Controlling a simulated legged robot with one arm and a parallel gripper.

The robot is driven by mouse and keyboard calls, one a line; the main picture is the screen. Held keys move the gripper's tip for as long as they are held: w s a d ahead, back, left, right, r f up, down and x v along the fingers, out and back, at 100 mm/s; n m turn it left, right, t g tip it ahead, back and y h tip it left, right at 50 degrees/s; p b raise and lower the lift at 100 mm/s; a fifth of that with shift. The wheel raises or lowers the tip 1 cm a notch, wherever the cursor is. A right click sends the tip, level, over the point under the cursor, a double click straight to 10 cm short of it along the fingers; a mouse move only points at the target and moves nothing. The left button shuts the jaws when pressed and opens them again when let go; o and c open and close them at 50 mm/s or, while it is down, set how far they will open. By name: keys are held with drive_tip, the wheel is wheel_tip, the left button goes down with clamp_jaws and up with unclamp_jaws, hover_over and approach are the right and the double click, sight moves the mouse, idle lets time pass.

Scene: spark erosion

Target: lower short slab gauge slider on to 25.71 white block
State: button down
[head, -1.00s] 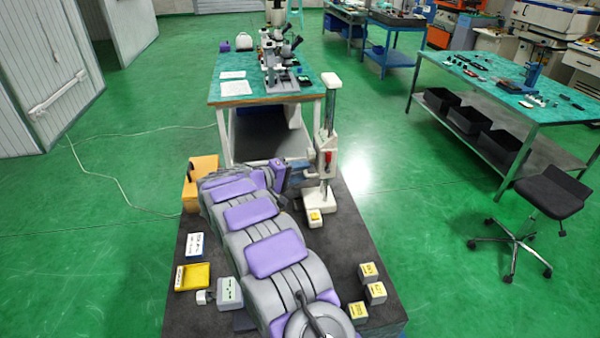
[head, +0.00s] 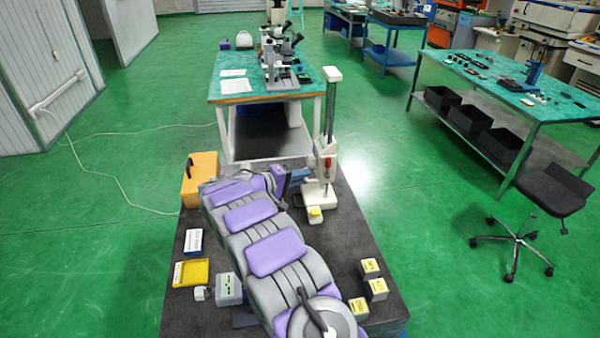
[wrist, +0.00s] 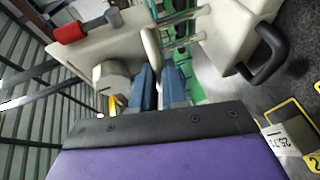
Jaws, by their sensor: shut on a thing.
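The slab gauge is a pale stand with a tall column; its slider (head: 323,154) carries a red part. The slider is part-way down the column, above the base. A white block with a yellow top (head: 315,214) is at the front of the base, its number too small to read. In the wrist view, a white label reading 25.71 (wrist: 280,140) shows at the right. My gripper (wrist: 160,75) has its blue fingers shut on a thin cream part of the slider.
Several white blocks with yellow labels, one marked here (head: 370,268), stand at the bench's right. A yellow tray (head: 191,273), a small grey box (head: 229,289) and an orange case (head: 201,178) are at the left. The dark bench right of the gauge is clear.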

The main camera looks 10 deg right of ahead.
wheel_tip(320, 180, down, 3)
drive_tip(key=shift+r+b, duration=0.1)
drive_tip(key=shift+b, duration=0.25)
drive_tip(key=shift+s+f, duration=0.1)
drive_tip(key=shift+f, duration=0.15)
drive_tip(key=c, duration=1.2)
unclamp_jaws()
drive_tip(key=shift+a+r, duration=0.1)
drive_tip(key=shift+a+r, duration=0.1)
drive_tip(key=shift+a, duration=0.1)
drive_tip(key=p+v, duration=0.3)
drive_tip(key=v, duration=1.3)
drive_tip(key=shift+s+a, duration=0.15)
drive_tip(key=shift+a, duration=0.3)
